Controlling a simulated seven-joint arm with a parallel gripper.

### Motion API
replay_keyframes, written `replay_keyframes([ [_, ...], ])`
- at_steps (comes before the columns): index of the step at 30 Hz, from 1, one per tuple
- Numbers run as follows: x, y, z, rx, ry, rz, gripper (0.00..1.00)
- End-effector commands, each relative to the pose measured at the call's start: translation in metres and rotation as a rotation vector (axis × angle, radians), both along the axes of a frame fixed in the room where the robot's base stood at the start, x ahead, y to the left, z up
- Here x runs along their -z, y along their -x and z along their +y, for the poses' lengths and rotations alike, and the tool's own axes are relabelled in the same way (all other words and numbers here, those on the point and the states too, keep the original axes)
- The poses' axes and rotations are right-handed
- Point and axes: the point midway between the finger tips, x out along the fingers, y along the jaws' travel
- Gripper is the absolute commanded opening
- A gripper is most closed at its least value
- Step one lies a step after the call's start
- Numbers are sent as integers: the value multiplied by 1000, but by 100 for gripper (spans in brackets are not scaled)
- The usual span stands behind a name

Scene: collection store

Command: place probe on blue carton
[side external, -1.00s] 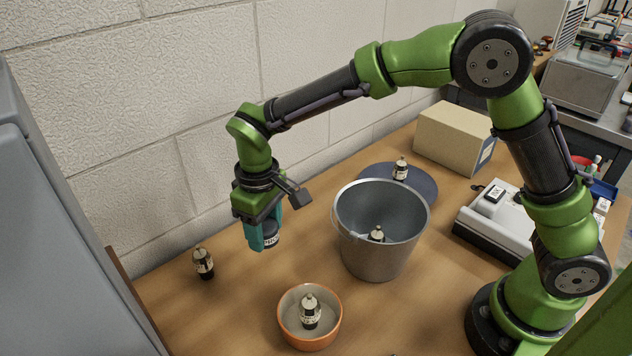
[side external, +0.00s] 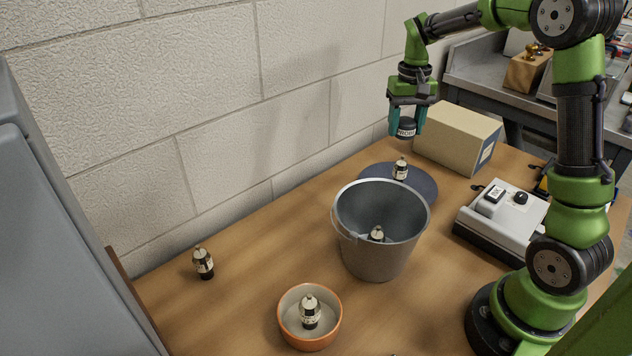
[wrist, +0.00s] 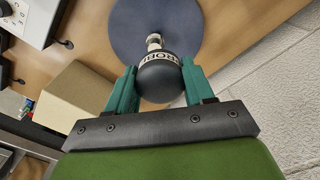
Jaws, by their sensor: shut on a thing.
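My gripper (side external: 406,134) is shut on a dark, rounded probe (side external: 406,128) with a white printed band. In the wrist view the probe (wrist: 160,72) sits between the teal fingers, its band partly reading "PROBE". The gripper holds it in the air, near the tan carton (side external: 450,137) in the side view. That carton has a blue label on its right end and also shows in the wrist view (wrist: 75,100). I see no clearly blue carton. The round blue mat (side external: 424,186) lies in front of the tan carton, bearing a small dark, pale-topped bottle (side external: 400,169).
A metal bucket (side external: 375,250) with a similar bottle inside stands in front of the mat. An orange bowl (side external: 310,338) holds another; one more (side external: 203,263) stands at left. A white device (side external: 505,222) is at right. The table between left bottle and bucket is clear.

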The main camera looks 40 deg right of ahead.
Motion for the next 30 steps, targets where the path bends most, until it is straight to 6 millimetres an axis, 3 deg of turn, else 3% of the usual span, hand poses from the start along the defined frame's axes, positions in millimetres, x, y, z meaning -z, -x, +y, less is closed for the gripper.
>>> replay_keyframes([
  [3, -8, 36, -45, 165, 0, -1, 21],
  [9, -17, 104, -100, 437, -1, -1, 21],
  [13, -20, 143, -119, 587, -2, -2, 21],
  [17, -19, 170, -124, 696, -1, 0, 21],
  [20, -15, 174, -120, 731, -2, 1, 21],
  [23, -13, 168, -128, 748, 0, 2, 21],
  [30, -7, 131, -176, 749, 0, 2, 21],
])
